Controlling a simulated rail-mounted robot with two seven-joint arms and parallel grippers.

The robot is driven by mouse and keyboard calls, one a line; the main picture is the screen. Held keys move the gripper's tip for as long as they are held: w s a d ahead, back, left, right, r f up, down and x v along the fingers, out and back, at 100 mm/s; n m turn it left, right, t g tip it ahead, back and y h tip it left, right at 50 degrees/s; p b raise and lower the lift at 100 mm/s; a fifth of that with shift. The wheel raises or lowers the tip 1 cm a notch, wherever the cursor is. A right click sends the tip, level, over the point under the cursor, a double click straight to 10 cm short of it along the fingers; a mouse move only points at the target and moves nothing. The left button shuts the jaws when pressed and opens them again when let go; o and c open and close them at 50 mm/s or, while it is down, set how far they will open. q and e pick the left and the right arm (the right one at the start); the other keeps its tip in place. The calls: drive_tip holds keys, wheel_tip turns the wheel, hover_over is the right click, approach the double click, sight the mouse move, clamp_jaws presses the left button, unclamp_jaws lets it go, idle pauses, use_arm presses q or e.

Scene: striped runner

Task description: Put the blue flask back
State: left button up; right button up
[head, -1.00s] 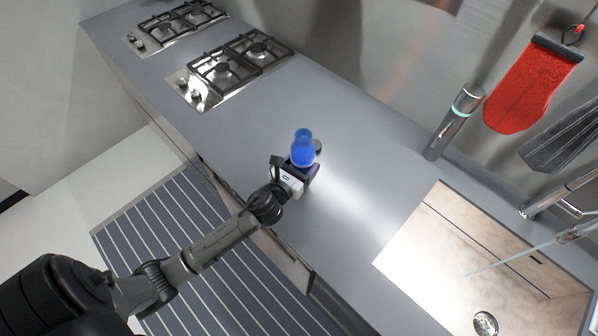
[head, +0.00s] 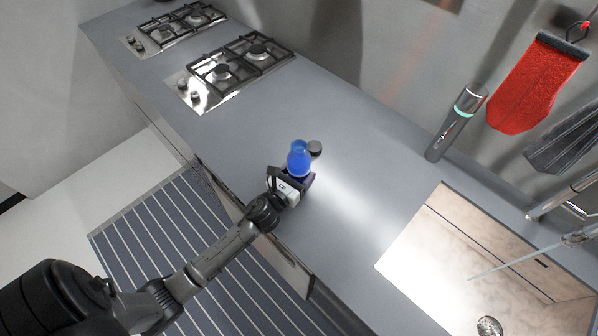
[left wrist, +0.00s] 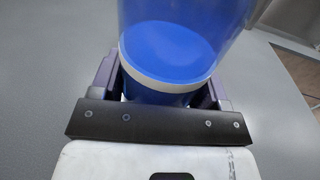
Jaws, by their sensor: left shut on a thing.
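The blue flask (head: 299,158) is upright in my left gripper (head: 293,178), over the front part of the grey counter (head: 350,200). In the left wrist view the flask (left wrist: 170,55) fills the space between the two fingers of the left gripper (left wrist: 160,95), which are shut around it; its top is cut off by the frame. Whether its base touches the counter cannot be told. A small dark round disc (head: 314,148) lies on the counter just behind and right of the flask. My right gripper is in neither view.
Two gas hobs (head: 238,66) are at the back left of the counter. A sink (head: 480,262) with a tap is at the right. A steel cylinder (head: 455,125) stands by the wall, near a hanging red mitt (head: 537,84). The counter between hobs and sink is mostly clear.

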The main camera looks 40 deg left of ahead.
use_arm(q)
drive_tip(key=shift+f, duration=0.15)
drive_tip(key=o, duration=1)
drive_tip(key=shift+r, duration=0.25)
drive_tip(key=s, duration=0.8)
drive_tip(key=s+d, duration=0.1)
drive_tip(key=s, duration=0.3)
drive_tip(key=shift+d, duration=0.1)
